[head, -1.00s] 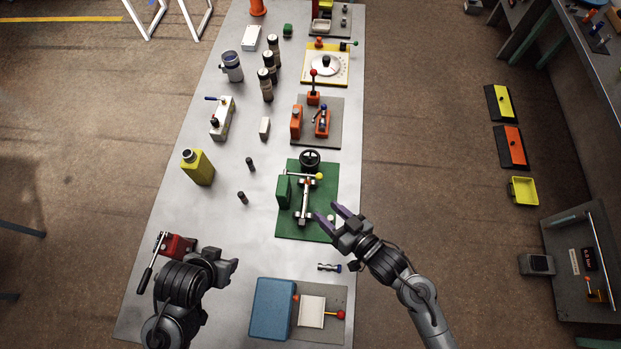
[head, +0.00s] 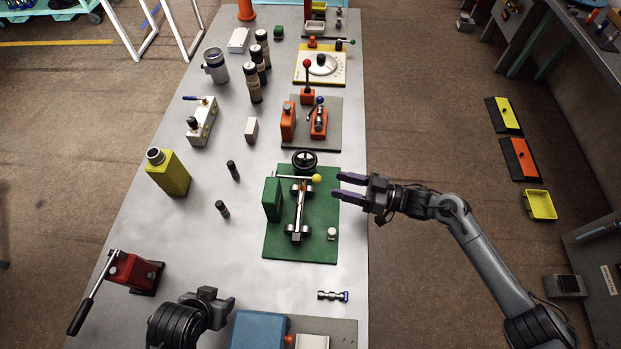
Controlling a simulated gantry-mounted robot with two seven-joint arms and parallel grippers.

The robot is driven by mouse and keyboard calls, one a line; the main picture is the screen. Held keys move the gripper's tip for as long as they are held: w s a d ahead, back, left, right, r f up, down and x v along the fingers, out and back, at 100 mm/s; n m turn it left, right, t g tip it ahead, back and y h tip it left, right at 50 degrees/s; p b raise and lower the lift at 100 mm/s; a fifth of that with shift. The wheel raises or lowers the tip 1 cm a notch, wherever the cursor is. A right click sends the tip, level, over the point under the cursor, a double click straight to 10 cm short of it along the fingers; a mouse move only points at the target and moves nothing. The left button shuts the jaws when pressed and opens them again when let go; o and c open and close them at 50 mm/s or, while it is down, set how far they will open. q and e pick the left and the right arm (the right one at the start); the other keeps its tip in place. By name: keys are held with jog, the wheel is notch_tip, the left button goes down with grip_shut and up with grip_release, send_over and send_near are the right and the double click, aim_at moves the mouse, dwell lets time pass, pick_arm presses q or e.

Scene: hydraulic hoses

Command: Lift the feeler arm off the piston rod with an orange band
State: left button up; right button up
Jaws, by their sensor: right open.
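On a green baseplate (head: 318,235) a piston rod (head: 299,212) runs lengthwise between bright metal mounts, with a small orange patch near its far end. A feeler arm (head: 295,177) with a yellow ball tip (head: 317,178) reaches right from a green block (head: 272,199) and lies across the rod's far end. My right gripper (head: 342,186) is open and empty, its purple fingers pointing left at the plate's right edge, a short way right of the yellow ball. My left gripper (head: 219,300) is low in the view, away from the plate; its jaw state is unclear.
A black handwheel (head: 305,161) stands just beyond the feeler arm. A small pale knob (head: 331,233) sits on the plate's near right. A metal fitting (head: 333,295) lies nearer me. A yellow canister (head: 168,173) stands left.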

aim_at(310, 178)
jog(key=x, duration=0.9)
jog(key=shift+a, duration=0.15)
grip_shut()
